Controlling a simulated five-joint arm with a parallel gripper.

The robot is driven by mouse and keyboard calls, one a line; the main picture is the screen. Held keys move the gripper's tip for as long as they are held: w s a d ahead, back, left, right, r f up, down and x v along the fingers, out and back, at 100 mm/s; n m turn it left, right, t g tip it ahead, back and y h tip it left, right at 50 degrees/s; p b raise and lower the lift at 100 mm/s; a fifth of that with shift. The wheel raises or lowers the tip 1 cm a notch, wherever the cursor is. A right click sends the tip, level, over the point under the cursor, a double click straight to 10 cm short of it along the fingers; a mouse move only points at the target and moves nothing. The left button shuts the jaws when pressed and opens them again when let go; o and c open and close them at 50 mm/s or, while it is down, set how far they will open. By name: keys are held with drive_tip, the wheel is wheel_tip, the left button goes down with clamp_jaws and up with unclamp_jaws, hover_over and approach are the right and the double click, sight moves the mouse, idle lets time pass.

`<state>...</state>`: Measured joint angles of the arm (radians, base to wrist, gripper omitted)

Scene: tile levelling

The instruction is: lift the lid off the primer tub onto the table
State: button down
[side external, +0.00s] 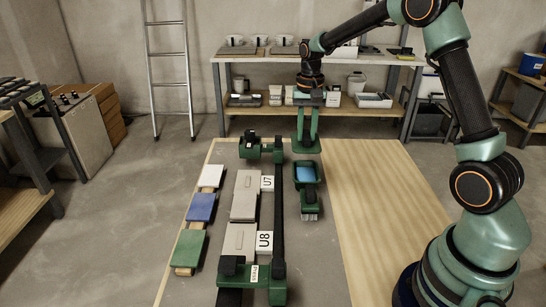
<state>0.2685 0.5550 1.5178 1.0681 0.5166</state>
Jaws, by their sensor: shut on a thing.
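The primer tub appears to be the small green tub (316,184) on the right part of the grey work surface; blue shows inside it, so its top is at least partly uncovered. My gripper (306,137) points down just behind the tub in the picture. It is shut on a green piece (306,148) about as wide as the tub, which looks like the lid. Whether this lid is clear of the tub's far edge or the table, I cannot tell. A brush-like piece (311,204) lies at the tub's near end.
A green and black frame (277,215) stands left of the tub, beside grey tiles labelled U7 (245,190) and U8 (239,243). White, blue (201,207) and green tiles lie farther left. The wooden table top (385,200) right of the tub is clear.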

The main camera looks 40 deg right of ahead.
drive_tip(key=w+d+f, duration=0.3)
drive_tip(key=w+d, duration=0.4)
drive_tip(key=d, duration=0.1)
drive_tip(key=shift+a+f, duration=0.15)
drive_tip(key=shift+f, duration=2.7)
drive_tip(key=shift+f, duration=1.5)
drive_tip(key=shift+c, duration=1.4)
unclamp_jaws()
wheel_tip(320, 180, up, 8)
